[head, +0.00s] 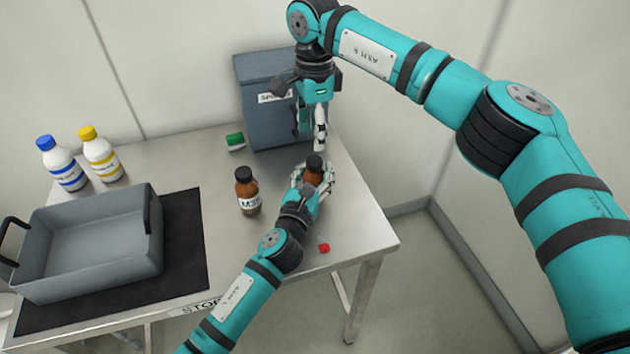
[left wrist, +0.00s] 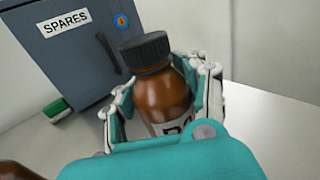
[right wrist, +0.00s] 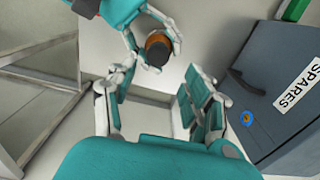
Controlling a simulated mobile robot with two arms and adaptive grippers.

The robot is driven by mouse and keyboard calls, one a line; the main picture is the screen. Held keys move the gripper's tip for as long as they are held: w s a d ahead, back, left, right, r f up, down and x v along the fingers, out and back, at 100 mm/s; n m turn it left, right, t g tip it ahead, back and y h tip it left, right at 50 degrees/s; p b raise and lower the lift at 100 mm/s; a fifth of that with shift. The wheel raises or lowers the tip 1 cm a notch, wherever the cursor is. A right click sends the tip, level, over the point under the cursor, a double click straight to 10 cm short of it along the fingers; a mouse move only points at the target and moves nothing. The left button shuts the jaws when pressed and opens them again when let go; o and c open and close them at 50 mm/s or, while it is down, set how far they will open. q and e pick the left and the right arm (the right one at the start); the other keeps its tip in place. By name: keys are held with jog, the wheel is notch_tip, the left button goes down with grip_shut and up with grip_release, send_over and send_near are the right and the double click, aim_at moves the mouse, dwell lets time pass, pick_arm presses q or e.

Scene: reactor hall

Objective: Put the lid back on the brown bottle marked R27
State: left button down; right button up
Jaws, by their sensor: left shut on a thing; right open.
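A brown bottle (head: 312,178) stands near the table's right side, and my left gripper (head: 311,186) is shut around its body. In the left wrist view the bottle (left wrist: 162,98) has a partly covered white label, whose visible start looks like an R. A black lid (left wrist: 145,51) sits on its neck and looks straight; I cannot tell whether it is tight. My right gripper (head: 309,132) is open and empty, above and behind the lid. In the right wrist view the lid (right wrist: 157,53) lies beyond the open fingers (right wrist: 155,103), apart from them.
A second brown bottle (head: 247,192) with a black lid, its label partly readable as M3, stands just left. A grey SPARES cabinet (head: 268,112) stands behind. A green-and-white block (head: 235,142), small red object (head: 323,248), grey crate (head: 92,275) and two white bottles (head: 102,158) share the table.

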aim_at(315, 160)
pick_arm(q)
jog(key=shift+f, duration=0.15)
pick_arm(e)
notch_tip(315, 160, down, 7)
jog(key=shift+r, duration=0.1)
jog(key=shift+c, duration=0.2)
grip_shut()
pick_arm(q)
jog(key=shift+s+d, duration=0.1)
pick_arm(e)
jog(key=m, duration=0.4)
jog(key=shift+w+d+r, duration=0.1)
jog(key=shift+d, duration=0.05)
jog(key=m, duration=0.4)
jog(key=shift+m, duration=0.3)
jog(key=m, duration=1)
jog(key=shift+c, duration=0.7)
grip_release()
jog(key=o, duration=0.3)
jog(key=shift+s, duration=0.25)
